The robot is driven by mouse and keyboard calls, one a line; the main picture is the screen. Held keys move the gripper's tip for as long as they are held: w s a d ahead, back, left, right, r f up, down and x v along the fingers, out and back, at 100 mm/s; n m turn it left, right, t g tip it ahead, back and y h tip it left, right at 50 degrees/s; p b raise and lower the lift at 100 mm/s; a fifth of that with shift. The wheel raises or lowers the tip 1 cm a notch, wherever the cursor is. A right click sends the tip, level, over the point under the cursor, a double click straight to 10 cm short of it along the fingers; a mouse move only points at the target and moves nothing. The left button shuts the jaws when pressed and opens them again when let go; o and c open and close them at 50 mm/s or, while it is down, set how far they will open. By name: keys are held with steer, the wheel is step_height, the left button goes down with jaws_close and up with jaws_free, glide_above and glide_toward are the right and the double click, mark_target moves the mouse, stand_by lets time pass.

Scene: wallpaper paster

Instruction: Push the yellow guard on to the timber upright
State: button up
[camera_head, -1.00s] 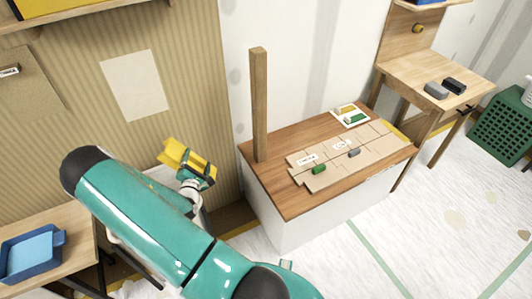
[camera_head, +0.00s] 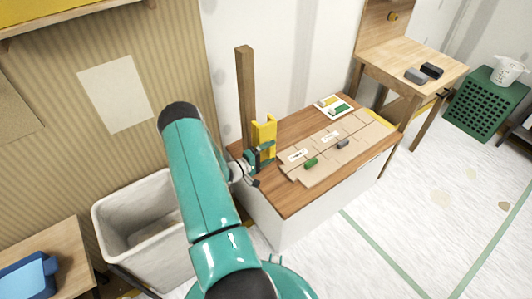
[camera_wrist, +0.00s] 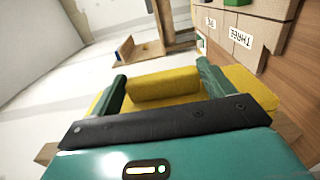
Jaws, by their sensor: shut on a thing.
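The yellow guard (camera_head: 264,132) is upright in my gripper, beside the lower part of the timber upright (camera_head: 245,92) and just to its right in the head view. My gripper (camera_head: 262,155) is shut on the guard near its lower half. In the wrist view the guard (camera_wrist: 162,85) lies between the two green fingers of my gripper (camera_wrist: 162,90). The upright stands at the back left corner of the wood-topped bench (camera_head: 300,205). I cannot tell whether guard and upright touch.
On the bench lie a stepped cardboard board (camera_head: 325,152) with a green block (camera_head: 311,163) and a grey block (camera_head: 343,144), and a white card (camera_head: 334,106). A white bin (camera_head: 130,225) stands at left.

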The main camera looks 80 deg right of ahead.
mark_target(254, 138)
steer(key=shift+a, duration=0.1)
steer(key=shift+w+d, duration=0.2)
steer(key=shift+d, duration=0.1)
steer(key=shift+w+d, duration=1.6)
steer(key=shift+w, duration=0.3)
steer(key=shift+w+d, duration=1.6)
steer(key=shift+w, duration=0.2)
steer(key=o, duration=0.9)
steer(key=shift+s+a, duration=2.3)
steer(key=shift+s, duration=0.3)
